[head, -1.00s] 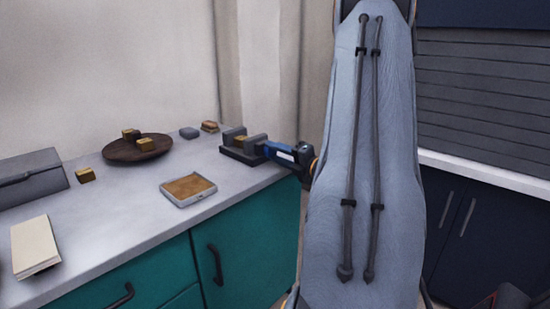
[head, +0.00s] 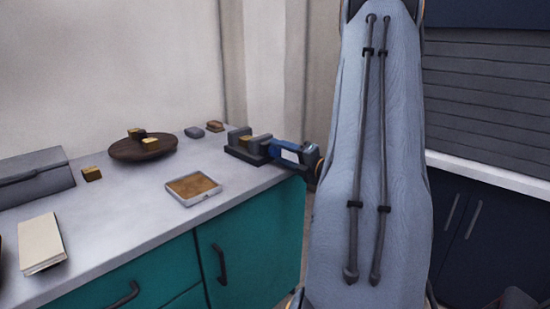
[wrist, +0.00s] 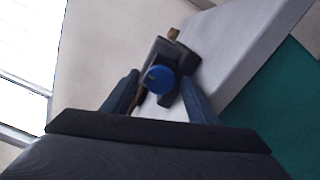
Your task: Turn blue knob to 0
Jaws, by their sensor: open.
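The blue knob (wrist: 160,78) is a round blue disc on the near face of a dark block device (wrist: 166,55) in the wrist view. A small mark shows on it, too small to read. My gripper (wrist: 158,86) is open, its two fingers on the left and right of the knob; I cannot tell whether they touch it. In the head view the dark device (head: 238,152) stands near the counter's right end, with a gold block (head: 246,139) between its uprights. My gripper (head: 280,149) is at the device's right side, where the knob cannot be made out.
The grey counter (head: 120,215) has teal cabinets (head: 245,240) below. Dark cabinets (head: 480,230) stand at right.

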